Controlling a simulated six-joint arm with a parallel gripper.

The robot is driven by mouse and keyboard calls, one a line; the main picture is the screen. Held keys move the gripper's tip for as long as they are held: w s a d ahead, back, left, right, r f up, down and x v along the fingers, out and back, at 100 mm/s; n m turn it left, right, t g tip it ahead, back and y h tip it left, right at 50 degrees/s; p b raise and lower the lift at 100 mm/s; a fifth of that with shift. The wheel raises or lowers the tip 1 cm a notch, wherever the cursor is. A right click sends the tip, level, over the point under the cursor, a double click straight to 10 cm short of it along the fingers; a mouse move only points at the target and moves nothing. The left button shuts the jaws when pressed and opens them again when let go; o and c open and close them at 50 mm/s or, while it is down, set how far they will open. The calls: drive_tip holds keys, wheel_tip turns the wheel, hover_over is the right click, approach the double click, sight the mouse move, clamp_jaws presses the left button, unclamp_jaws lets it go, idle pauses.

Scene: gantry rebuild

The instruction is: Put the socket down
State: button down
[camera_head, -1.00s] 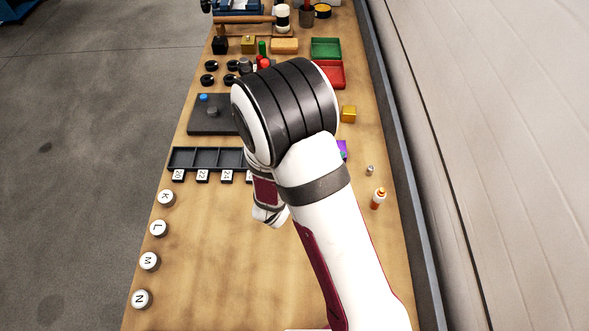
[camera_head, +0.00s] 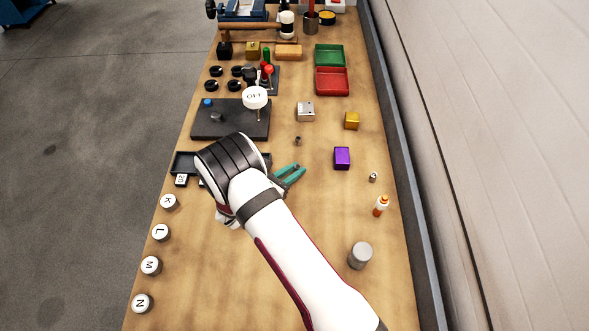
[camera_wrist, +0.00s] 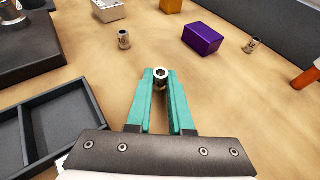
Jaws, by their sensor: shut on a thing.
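My gripper (camera_wrist: 161,88) has teal fingers, shut on a small silver socket (camera_wrist: 160,73) at their tips. The socket's open round end faces the wrist camera. In the head view my gripper (camera_head: 298,172) points right over bare table, right of the dark compartment rack (camera_head: 182,161); the socket is not clear there. The rack also shows at the left of the wrist view (camera_wrist: 92,118), its visible compartments empty. My arm hides much of the rack and its number labels in the head view. I cannot tell the socket's height above the table.
Two other small metal pieces stand on the table, one ahead (camera_wrist: 123,39) and one at right (camera_wrist: 251,46). A purple block (camera_head: 342,158), a metal block (camera_head: 306,111), a glue bottle (camera_head: 381,206) and a grey cylinder (camera_head: 360,255) stand around. The front table is mostly clear.

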drive_tip(key=c, duration=0.8)
unclamp_jaws()
drive_tip(key=shift+f, duration=0.1)
